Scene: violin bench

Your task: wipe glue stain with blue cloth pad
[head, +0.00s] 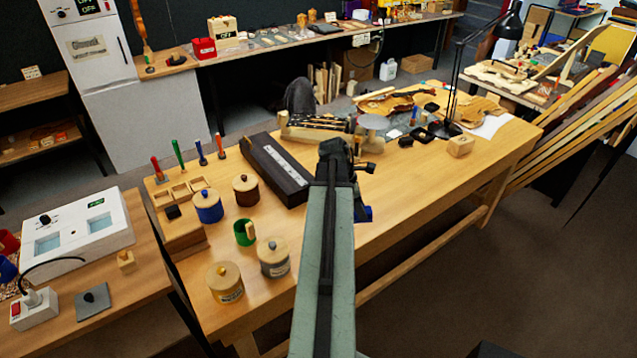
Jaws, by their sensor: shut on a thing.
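My arm rises from the bottom middle of the head view and bends over the wooden bench (400,185). My gripper (360,206) is largely hidden behind my arm, over the bench's front part. It is shut on a small blue thing, of which only an edge (366,214) shows to the right of my arm; this looks like the blue cloth pad. I cannot tell whether the pad touches the bench top. No glue stain can be made out; my arm covers part of the bench top.
Left of my arm are a dark long box (275,168), a green cup (244,232), lidded jars (274,257) and a tool rack (180,235). A small wooden block (460,146), a lamp (455,75) and violin parts (395,101) are at the right and back.

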